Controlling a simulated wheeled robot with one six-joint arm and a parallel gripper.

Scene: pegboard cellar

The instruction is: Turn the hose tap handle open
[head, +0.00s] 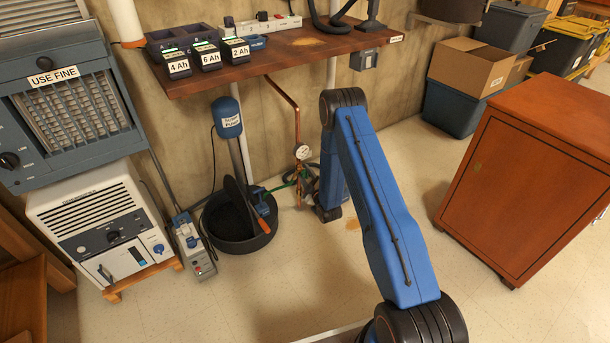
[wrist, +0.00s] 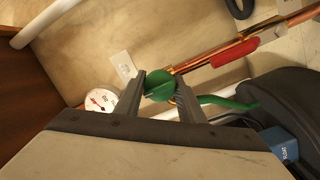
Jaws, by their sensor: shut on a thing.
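The green tap handle (wrist: 159,86) sits between the two fingers of my gripper (wrist: 160,79) in the wrist view. The fingers are shut on it, one on each side. A copper pipe (wrist: 198,60) runs from behind the handle to the upper right, and a green hose (wrist: 222,100) leads off to the right. In the head view my arm hides the gripper and the handle; the green hose (head: 284,184) shows beside the copper piping at the wall.
A white dial gauge (wrist: 101,99) is close left of my fingers. A red lever (wrist: 235,48) lies along the pipe. A black tub (head: 235,240) stands on the floor left of the piping. The workbench (head: 270,62) overhangs the area.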

